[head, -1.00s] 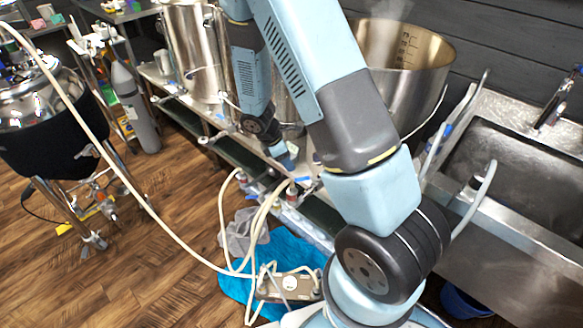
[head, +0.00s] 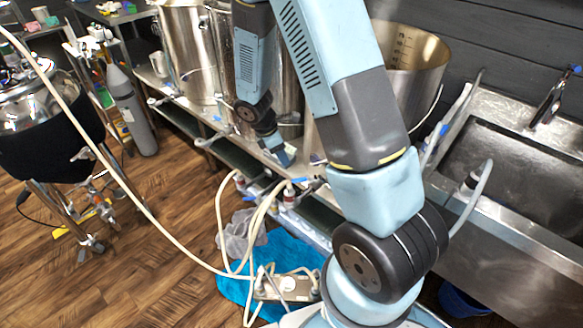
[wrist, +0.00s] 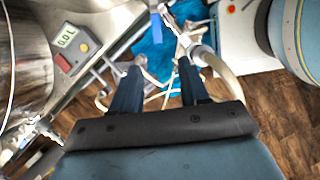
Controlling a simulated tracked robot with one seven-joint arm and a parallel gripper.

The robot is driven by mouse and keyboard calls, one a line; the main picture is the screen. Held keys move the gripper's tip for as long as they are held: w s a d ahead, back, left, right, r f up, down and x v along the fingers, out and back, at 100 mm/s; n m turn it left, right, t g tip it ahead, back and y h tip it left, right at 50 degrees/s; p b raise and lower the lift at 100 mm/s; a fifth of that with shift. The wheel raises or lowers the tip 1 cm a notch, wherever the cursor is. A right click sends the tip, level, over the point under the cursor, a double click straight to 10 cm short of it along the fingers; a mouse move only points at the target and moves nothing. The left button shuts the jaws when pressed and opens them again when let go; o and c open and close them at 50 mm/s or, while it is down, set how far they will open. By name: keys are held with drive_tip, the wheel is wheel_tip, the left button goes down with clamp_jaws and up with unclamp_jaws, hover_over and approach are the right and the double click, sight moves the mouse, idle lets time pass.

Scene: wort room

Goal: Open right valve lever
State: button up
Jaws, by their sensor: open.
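A blue valve lever (wrist: 155,21) shows at the top of the wrist view, on a metal valve (wrist: 183,40) with a pale hose fitted to it. My gripper (wrist: 160,76) is open, with its two dark fingers apart and nothing held between them. The lever lies beyond the fingertips in that view, apart from them. In the head view my gripper (head: 286,156) is low at the front of the kettle bench. A small blue handle (head: 299,181) is just below it there, near the hose ends. My arm hides part of the kettles.
A steel kettle wall (wrist: 24,60) and a panel with a display (wrist: 65,36) lie left of the fingers. Hoses (head: 222,215) loop down to a pump (head: 288,287) over a blue cloth (head: 232,288). A sink (head: 520,165) stands right. Wooden floor (head: 150,270) is open at left.

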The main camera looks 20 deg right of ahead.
sight(298, 179)
drive_tip(key=shift+d+r+y, duration=0.6)
drive_tip(key=shift+d+y, duration=1.4)
drive_tip(key=shift+d, duration=1.05)
drive_tip(key=shift+m, duration=0.3)
wheel_tip(298, 179, down, 14)
drive_tip(key=shift+w+r, duration=0.1)
drive_tip(key=shift+c, duration=0.3)
clamp_jaws()
